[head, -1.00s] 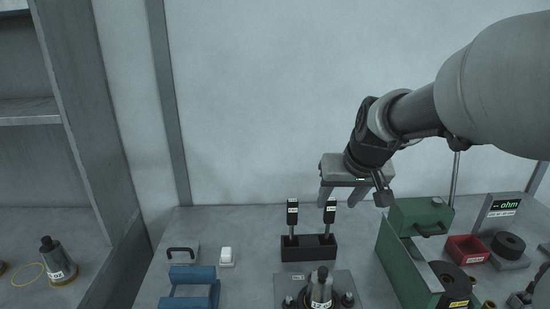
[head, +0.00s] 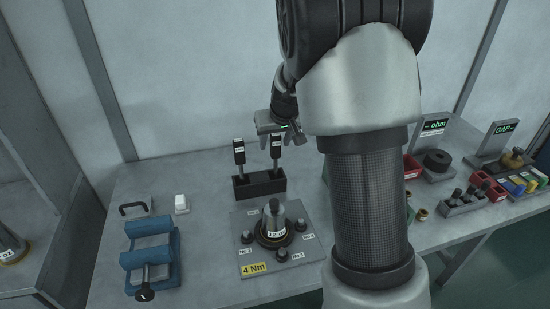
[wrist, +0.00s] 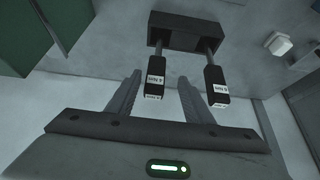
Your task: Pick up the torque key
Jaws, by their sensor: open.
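Two torque keys with black handles and white labels stand upright in a black holder (head: 260,187): a left key (head: 239,152) and a right key (head: 277,148). I cannot read the labels surely. My gripper (head: 289,139) is open and empty, by the handle of the right key. In the wrist view the same right key (wrist: 155,76) appears between the spread fingers of my gripper (wrist: 160,88), apart from them, and the left key (wrist: 214,84) lies outside them. The holder (wrist: 185,32) shows beyond the fingertips.
A blue cradle (head: 148,255) and white block (head: 181,203) are at left. A green case (wrist: 68,20) is beside the holder. My arm hides part of the bench.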

